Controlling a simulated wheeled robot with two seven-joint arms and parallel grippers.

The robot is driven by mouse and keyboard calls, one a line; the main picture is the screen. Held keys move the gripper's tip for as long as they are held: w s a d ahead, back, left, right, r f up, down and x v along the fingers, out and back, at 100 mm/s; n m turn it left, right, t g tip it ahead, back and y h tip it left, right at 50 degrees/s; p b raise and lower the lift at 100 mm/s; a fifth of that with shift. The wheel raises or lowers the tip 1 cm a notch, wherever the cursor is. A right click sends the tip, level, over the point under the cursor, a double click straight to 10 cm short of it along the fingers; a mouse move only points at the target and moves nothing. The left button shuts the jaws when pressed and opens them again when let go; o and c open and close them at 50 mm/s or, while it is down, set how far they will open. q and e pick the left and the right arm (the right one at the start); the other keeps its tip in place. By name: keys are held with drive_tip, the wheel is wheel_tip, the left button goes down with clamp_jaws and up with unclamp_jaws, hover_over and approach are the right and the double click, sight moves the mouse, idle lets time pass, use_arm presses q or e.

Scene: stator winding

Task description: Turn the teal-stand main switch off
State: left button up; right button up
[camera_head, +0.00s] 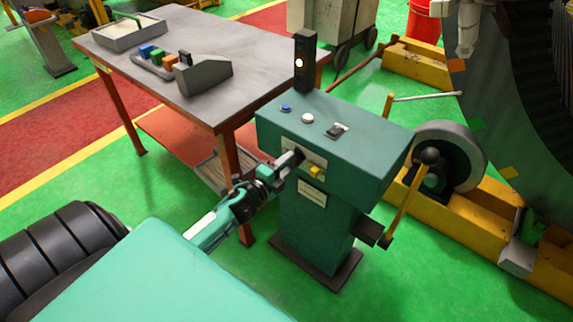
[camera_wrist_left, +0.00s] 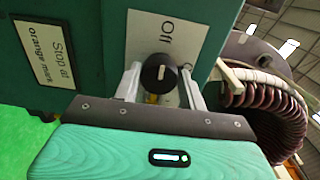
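The teal stand (camera_head: 325,225) stands in the middle of the head view, with a pale switch plate on its front face. In the left wrist view the main switch is a round black knob (camera_wrist_left: 159,73) with a short pale mark, on the plate (camera_wrist_left: 150,28) lettered "Off". A second word is mostly hidden by a finger. My left gripper (camera_head: 292,157) is at this plate. In the left wrist view its two fingers (camera_wrist_left: 161,84) are spread either side of the knob, with a gap visible on each side. My right gripper is not in view.
A workbench (camera_head: 215,45) stands behind left.

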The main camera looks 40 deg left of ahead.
use_arm(q)
drive_tip(key=o, duration=0.4)
drive_tip(key=shift+s+a+f, duration=0.1)
drive_tip(key=shift+s, duration=0.55)
drive_tip(key=s, duration=0.4)
drive_tip(key=s+b, duration=0.1)
drive_tip(key=s, duration=0.3)
drive_tip(key=s+a, duration=0.1)
drive_tip(key=s, duration=0.3)
drive_tip(key=shift+s, duration=0.25)
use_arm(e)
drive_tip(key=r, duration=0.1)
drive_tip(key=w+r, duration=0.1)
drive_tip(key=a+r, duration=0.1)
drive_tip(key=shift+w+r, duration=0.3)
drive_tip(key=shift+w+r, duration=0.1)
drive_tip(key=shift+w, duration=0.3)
